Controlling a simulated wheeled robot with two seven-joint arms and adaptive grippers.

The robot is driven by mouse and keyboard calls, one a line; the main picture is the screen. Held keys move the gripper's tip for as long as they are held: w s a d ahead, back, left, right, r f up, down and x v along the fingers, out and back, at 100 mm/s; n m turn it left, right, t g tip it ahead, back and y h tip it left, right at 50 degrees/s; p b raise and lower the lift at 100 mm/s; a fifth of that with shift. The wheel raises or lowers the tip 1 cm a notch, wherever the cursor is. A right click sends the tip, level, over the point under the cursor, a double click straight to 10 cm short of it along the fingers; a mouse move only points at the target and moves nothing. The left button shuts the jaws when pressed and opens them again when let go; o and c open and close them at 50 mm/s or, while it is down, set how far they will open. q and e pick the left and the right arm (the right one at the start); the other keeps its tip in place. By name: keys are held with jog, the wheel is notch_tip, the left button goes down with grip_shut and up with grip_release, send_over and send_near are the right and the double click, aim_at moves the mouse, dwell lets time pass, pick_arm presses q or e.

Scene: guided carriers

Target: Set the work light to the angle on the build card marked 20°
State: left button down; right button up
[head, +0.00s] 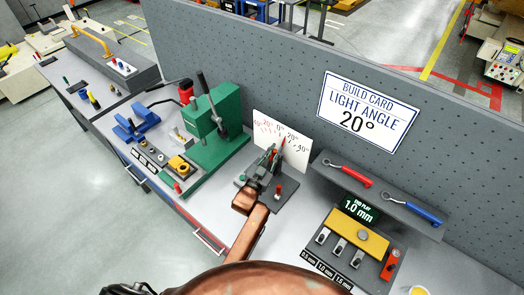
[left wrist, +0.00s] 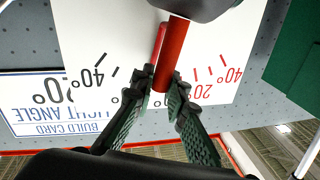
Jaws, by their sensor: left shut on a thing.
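The build card (head: 368,110) on the grey back panel reads "LIGHT ANGLE 20°"; it also shows upside down in the left wrist view (left wrist: 28,112). The white angle scale (head: 265,120) stands below it, with red marks to one side of 0° and black marks to the other. A red pointer (head: 283,144) lies in front of the scale, seemingly between 0° and the black 20°; the exact reading is unclear. My left gripper (left wrist: 163,95) is shut on the light's red lever (left wrist: 178,50). Its fingers hide the scale's middle marks.
A green press (head: 215,130) stands left of the scale. To the right are a shelf with a red-handled tool (head: 350,174) and a blue-handled tool (head: 412,208), and a yellow gauge block (head: 355,236). The back panel is close behind the scale.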

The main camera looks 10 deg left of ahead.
pick_arm(q)
jog(key=shift+s+d+f+m, duration=0.2)
jog(key=shift+d+f+m, duration=0.1)
jog(key=shift+d+m, duration=0.1)
jog(key=shift+s+d+m+b, duration=0.1)
jog(key=shift+d+m+b, duration=0.15)
jog(key=shift+m+b, duration=0.1)
jog(key=shift+d, duration=0.15)
jog(key=shift+s, duration=0.1)
jog(key=c, duration=1.9)
grip_release()
pick_arm(e)
jog(key=shift+s+a+f, duration=0.2)
jog(key=shift+s+f, duration=0.2)
jog(key=shift+f, duration=0.15)
